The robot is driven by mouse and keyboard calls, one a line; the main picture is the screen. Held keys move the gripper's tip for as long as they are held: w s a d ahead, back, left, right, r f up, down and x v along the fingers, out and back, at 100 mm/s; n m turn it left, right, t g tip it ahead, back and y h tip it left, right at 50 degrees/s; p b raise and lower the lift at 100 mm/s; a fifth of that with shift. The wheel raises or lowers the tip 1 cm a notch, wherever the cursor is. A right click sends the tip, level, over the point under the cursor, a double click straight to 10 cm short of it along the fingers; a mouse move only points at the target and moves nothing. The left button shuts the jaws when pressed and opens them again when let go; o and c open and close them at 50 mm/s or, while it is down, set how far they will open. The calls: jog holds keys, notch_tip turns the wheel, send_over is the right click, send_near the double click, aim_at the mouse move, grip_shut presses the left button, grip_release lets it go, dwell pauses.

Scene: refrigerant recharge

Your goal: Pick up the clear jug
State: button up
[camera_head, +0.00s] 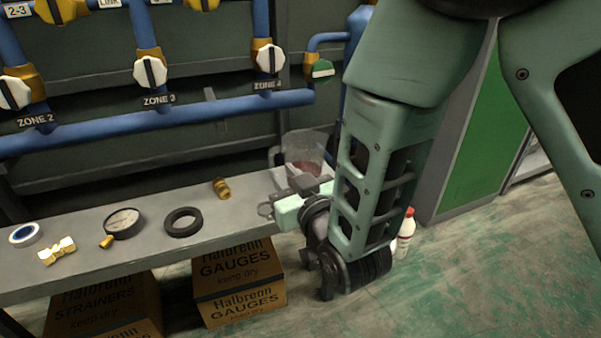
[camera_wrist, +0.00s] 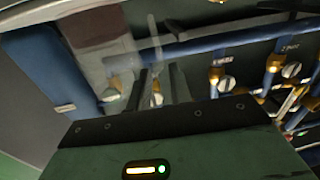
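The clear jug (camera_head: 303,149) is a see-through vessel with dark reddish contents, upright at the right end of the grey shelf. Its lower part is hidden behind my gripper (camera_head: 306,184), which is at its near side. In the wrist view the jug (camera_wrist: 100,38) fills the upper left, and a pale upright strip, apparently its handle, shows beyond the fingertips. My gripper's two grey fingers (camera_wrist: 159,80) stand apart there, with a gap between them. I cannot tell whether they touch the jug.
The grey shelf (camera_head: 130,238) holds a gauge (camera_head: 123,223), a black ring (camera_head: 183,222), a tape roll (camera_head: 24,235) and brass fittings. Blue pipes with valves run behind. Cardboard boxes (camera_head: 238,285) sit below. A white bottle (camera_head: 404,236) stands right of my arm.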

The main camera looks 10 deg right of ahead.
aim_at(271, 157)
jog(key=shift+b+x, duration=1.15)
jog(key=shift+x, duration=2.45)
grip_shut()
